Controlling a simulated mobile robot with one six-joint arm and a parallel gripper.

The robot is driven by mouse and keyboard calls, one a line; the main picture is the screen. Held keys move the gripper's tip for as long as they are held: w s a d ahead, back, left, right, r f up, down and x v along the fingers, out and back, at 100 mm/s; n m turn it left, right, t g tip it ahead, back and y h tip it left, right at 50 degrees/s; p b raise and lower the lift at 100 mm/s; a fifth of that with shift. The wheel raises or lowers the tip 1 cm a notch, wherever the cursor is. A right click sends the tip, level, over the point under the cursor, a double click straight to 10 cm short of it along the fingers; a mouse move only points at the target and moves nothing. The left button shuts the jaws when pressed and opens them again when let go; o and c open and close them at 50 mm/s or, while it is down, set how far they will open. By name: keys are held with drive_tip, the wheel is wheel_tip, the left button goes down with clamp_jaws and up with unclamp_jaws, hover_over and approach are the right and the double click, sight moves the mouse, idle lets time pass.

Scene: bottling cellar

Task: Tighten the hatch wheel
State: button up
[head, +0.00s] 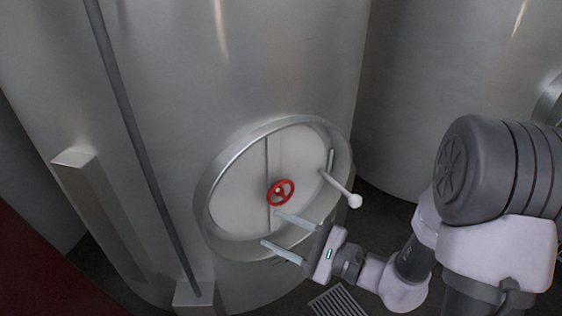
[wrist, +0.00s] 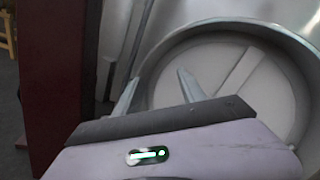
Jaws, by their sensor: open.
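The hatch wheel (head: 281,193) is a small red ring at the middle of the round, pale hatch door (head: 235,190) on a steel tank. My gripper (head: 270,228) is open and empty, its two long fingers pointing at the lower part of the hatch. The upper finger's tip shows just below the wheel; I cannot tell whether it touches. The lower finger is near the hatch rim. In the wrist view the fingers of my gripper (wrist: 157,82) are spread in front of the hatch ring (wrist: 235,28), and the wheel does not show there.
A lever with a white ball end (head: 354,201) sticks out at the hatch's right side. A steel post (head: 100,205) and a slanting dark pipe (head: 135,135) stand left. A second tank (head: 430,90) is at the right. A floor grate (head: 338,301) lies below.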

sight(283, 195)
drive_tip(key=w+d+f+m+t+h, duration=0.6)
drive_tip(key=d+f+m, duration=0.1)
drive_tip(key=d+f, duration=0.2)
drive_tip(key=x, duration=0.5)
drive_tip(key=b+x, duration=0.1)
drive_tip(key=x, duration=1.1)
drive_tip(key=shift+w+d, duration=0.3)
drive_tip(key=shift+w, duration=0.15)
clamp_jaws()
